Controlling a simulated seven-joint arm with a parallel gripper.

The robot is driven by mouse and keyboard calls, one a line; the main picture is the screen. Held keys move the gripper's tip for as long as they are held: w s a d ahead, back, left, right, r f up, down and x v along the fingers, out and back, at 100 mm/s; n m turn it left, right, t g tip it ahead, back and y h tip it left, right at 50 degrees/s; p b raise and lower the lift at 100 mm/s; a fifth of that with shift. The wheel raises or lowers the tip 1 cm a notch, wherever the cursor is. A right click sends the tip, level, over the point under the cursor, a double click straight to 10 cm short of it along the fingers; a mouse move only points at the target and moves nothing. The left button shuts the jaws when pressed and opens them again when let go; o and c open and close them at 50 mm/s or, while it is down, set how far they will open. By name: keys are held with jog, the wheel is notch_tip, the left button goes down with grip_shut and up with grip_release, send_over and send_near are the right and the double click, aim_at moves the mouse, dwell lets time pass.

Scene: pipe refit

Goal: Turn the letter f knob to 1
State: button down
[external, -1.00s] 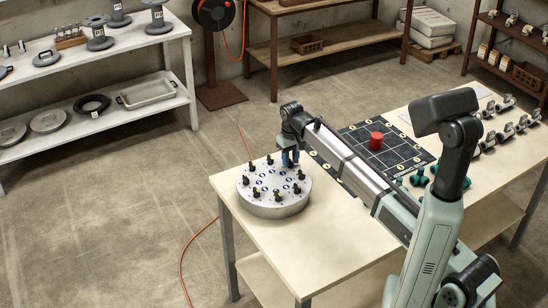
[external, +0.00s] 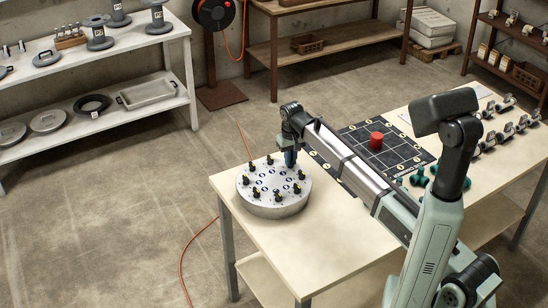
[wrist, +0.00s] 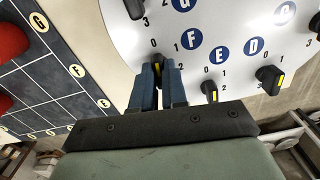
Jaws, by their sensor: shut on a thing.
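The round grey-white knob panel (external: 275,207) sits on the left end of the table, with several black knobs around its rim. In the wrist view, the blue letter f label (wrist: 191,38) is on the panel, with small numbers 0, 1 and 2 near it. The letter f knob (wrist: 156,62), black with a yellow mark, is between my blue fingertips. My gripper (wrist: 157,74) is shut on this knob; it also shows at the panel's far right edge in the external view (external: 290,158). The fingers partly hide the knob, so its exact setting is unclear.
Neighbouring knobs stand close by, such as the E knob (wrist: 209,91) and the D knob (wrist: 269,79). A black grid board (external: 350,150) with a red cylinder (external: 376,139) lies right of the panel. Green fittings (external: 418,178) lie near my arm.

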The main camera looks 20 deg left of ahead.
jog(key=m, duration=1)
jog(key=shift+m, duration=0.3)
dwell(0.4)
jog(key=c, duration=1.2)
grip_release()
jog(key=shift+o, duration=0.2)
jog(key=shift+r, duration=0.1)
notch_tip(320, 180, up, 14)
jog(key=shift+f, duration=0.2)
